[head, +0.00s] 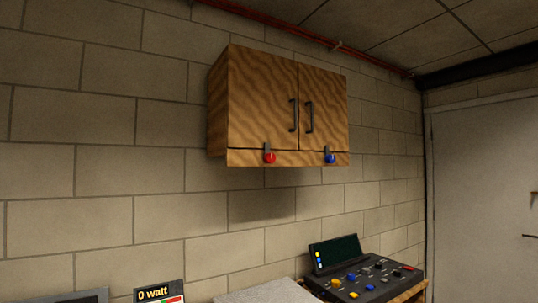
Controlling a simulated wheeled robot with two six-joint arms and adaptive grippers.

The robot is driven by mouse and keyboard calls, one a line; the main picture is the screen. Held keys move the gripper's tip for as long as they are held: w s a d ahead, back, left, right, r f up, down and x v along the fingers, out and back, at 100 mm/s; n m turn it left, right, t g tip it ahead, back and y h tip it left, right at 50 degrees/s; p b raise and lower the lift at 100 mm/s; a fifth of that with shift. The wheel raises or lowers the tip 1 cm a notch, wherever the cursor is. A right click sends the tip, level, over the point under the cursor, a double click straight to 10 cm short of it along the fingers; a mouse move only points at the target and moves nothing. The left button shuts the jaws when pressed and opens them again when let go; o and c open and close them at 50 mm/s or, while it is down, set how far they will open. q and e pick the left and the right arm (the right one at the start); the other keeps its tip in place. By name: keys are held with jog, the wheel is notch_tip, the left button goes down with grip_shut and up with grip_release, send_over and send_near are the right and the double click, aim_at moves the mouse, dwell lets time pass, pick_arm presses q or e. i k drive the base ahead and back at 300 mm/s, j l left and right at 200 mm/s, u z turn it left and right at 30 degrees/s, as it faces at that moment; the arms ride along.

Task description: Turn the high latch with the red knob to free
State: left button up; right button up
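A wooden wall cabinet (262,100) with two doors hangs high on the block wall. The latch with the red knob (270,158) is at the bottom of the left door. Its small dark bar (267,147) points up from the knob across the gap between the door and the bottom rail. A similar latch with a blue knob (331,158) is under the right door. Both doors are shut and have dark handles (294,115) near the middle. Neither of my grippers is in view.
Below the cabinet is a dark control panel (365,282) with coloured knobs and a tilted screen (335,253). A small display reading "0 watt" (158,294) stands at the lower left. The space before the cabinet looks clear. A grey door (485,190) is at the right.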

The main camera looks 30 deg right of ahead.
aim_at(268, 157)
jog(key=z, duration=1.3)
jog(key=i+l+z, duration=0.35)
jog(key=i+l, duration=0.2)
